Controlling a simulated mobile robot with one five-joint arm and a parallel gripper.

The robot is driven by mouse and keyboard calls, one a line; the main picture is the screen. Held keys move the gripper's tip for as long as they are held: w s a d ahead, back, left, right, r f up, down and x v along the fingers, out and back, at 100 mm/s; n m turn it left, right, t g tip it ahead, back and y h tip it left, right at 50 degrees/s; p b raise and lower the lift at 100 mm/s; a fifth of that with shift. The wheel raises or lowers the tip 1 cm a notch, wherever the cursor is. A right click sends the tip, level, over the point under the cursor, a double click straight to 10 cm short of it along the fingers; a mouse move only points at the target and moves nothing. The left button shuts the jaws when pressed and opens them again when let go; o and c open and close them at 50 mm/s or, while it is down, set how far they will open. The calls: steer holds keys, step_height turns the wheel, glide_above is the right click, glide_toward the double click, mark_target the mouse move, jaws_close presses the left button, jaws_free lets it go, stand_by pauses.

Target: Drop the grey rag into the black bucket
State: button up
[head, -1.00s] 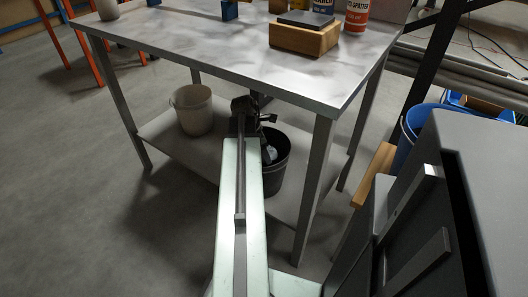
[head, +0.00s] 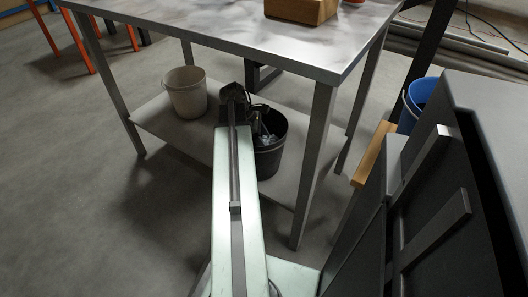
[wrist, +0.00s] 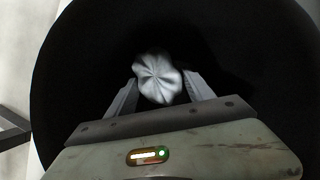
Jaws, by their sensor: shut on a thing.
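The grey rag (wrist: 157,78) is a pale, gathered bundle between the fingers of my gripper (wrist: 160,92) in the wrist view. My gripper is shut on it. The black bucket (head: 268,163) stands on the lower shelf of the metal table in the head view. My gripper (head: 262,134) is at the bucket's mouth there, and the arm hides the bucket's left side. In the wrist view the dark inside of the bucket (wrist: 245,50) surrounds the rag. How far the rag is above the bucket's floor cannot be told.
A beige bucket (head: 185,95) stands on the same lower shelf (head: 165,125), to the left. The tabletop (head: 225,38) is above, with a wooden block (head: 300,8). A table leg (head: 313,170) is close on the right. A blue bucket (head: 416,98) is farther right.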

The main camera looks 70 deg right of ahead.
steer(key=shift+f, duration=0.1)
step_height(320, 180, down, 4)
steer(key=b, duration=0.3)
steer(key=shift+b, duration=0.35)
steer(key=shift+r, duration=0.25)
steer(key=o, duration=1.4)
steer(key=shift+o, duration=0.2)
steer(key=shift+r+p, duration=0.1)
steer(key=shift+p, duration=0.2)
steer(key=p+v, duration=1)
steer(key=v, duration=0.1)
steer(key=shift+w+r+p, duration=0.2)
steer(key=shift+r+p, duration=0.1)
steer(key=shift+r, duration=0.05)
